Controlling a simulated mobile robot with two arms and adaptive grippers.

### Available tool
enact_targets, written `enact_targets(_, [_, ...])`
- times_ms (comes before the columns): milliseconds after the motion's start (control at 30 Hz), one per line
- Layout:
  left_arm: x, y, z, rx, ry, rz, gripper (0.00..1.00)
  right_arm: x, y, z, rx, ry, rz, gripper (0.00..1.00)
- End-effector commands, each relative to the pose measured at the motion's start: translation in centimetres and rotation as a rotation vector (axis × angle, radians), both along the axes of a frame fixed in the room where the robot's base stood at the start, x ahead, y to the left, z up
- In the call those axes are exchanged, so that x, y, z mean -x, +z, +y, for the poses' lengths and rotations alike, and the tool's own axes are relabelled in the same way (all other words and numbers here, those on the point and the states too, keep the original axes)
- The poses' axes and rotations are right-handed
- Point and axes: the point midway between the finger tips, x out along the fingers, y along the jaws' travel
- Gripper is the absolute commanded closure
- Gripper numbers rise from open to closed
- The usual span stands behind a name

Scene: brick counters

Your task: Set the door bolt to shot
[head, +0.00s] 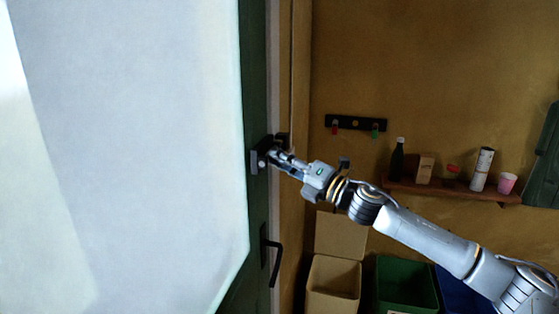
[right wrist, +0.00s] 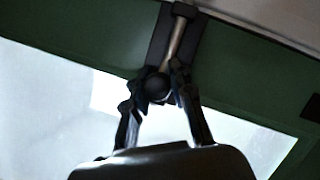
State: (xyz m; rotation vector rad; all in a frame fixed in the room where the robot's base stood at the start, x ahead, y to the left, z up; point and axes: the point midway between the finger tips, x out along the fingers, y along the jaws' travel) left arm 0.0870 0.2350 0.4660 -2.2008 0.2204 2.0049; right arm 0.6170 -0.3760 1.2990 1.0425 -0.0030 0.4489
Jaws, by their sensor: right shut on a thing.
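The door bolt (right wrist: 178,36) is on the green door (head: 259,215). In the right wrist view it has a dark backing plate, a metal rod and a round dark knob (right wrist: 157,86). My right gripper (right wrist: 158,88) is shut on the knob, with one finger on each side of it. In the head view my right gripper (head: 270,153) reaches the bolt at the door's edge from the right and hides much of it. I cannot tell from these views how far the rod goes into the frame. My left gripper is not in view.
A dark door handle (head: 273,262) sits below the bolt. A shelf (head: 440,188) with a bottle, cups and small items is on the right wall, under a hook rail (head: 355,123). An open cardboard box (head: 333,284) and a green bin (head: 406,284) stand below.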

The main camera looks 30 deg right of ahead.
Motion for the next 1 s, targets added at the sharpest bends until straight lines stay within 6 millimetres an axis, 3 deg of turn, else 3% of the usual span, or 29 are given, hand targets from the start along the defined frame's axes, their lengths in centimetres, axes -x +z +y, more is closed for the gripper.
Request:
enact_targets(267, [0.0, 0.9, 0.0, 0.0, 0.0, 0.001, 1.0, -2.2, 0.3, -2.6, 0.0, -0.003, -0.004, 1.0])
enact_targets(600, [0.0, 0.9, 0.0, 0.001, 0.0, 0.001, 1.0, -2.4, 0.4, -3.0, 0.0, -0.005, -0.005, 1.0])
enact_targets(633, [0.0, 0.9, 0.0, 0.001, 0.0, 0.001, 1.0, -2.4, 0.4, -3.0, 0.0, -0.005, -0.005, 0.72])
enact_targets(733, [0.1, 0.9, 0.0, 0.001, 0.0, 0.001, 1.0, -2.4, 0.3, -3.0, 0.001, -0.004, -0.005, 0.53])
enact_targets(1000, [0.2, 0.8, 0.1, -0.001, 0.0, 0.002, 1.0, -2.4, 0.1, -2.9, 0.0, -0.001, -0.002, 0.53])
